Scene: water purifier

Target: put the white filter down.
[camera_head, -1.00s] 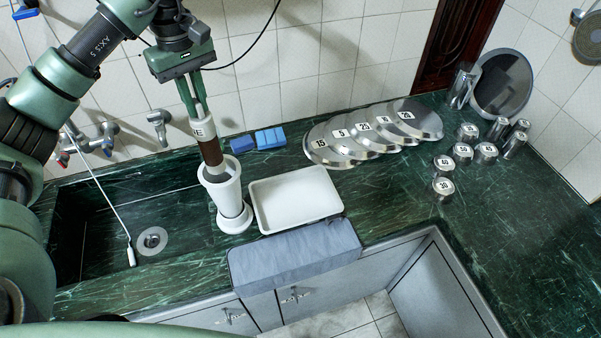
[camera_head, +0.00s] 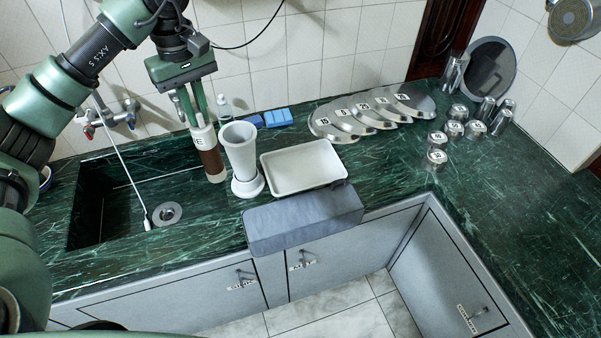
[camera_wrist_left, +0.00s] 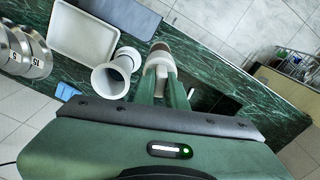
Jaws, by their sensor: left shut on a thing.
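The filter (camera_head: 210,158) is a cylinder with a white top band, a brown middle and a pale lower end. My left gripper (camera_head: 197,112) is shut on its white top and holds it nearly upright. The filter's lower end is at the counter between the sink and the white housing; I cannot tell whether it touches. The white housing (camera_head: 242,160), a funnel-topped tube, stands upright just right of the filter. In the left wrist view the filter (camera_wrist_left: 160,50) is between my fingertips (camera_wrist_left: 162,88), beside the housing (camera_wrist_left: 112,77). My right gripper is not in view.
The sink (camera_head: 120,205) lies left of the filter. Blue blocks (camera_head: 278,117) and a small clear bottle (camera_head: 223,105) stand behind. Metal discs (camera_head: 360,113) and weights (camera_head: 455,128) are farther right.

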